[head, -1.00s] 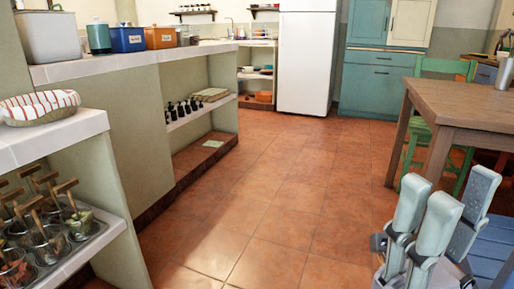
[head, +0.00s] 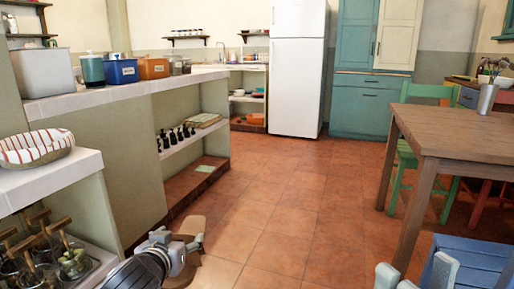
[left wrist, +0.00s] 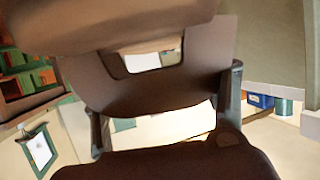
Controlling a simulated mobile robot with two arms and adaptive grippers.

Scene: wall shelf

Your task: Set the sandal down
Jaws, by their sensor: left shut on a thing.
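My left gripper (head: 186,246) is in the bottom left of the head view, above the tiled floor beside the low shelving. It is shut on a brown sandal (head: 190,224), which is partly hidden behind the gripper. In the left wrist view the sandal (left wrist: 150,95) fills much of the picture, with dark grey finger parts on both sides of it. My right gripper (head: 412,278) is cut off by the bottom edge at the right, and only pale tips show.
The white-topped shelf unit (head: 55,180) at the left bears a striped basket (head: 35,147). Dark bottles (head: 178,138) stand on the long counter's shelf. The tiled floor (head: 290,200) between is clear.

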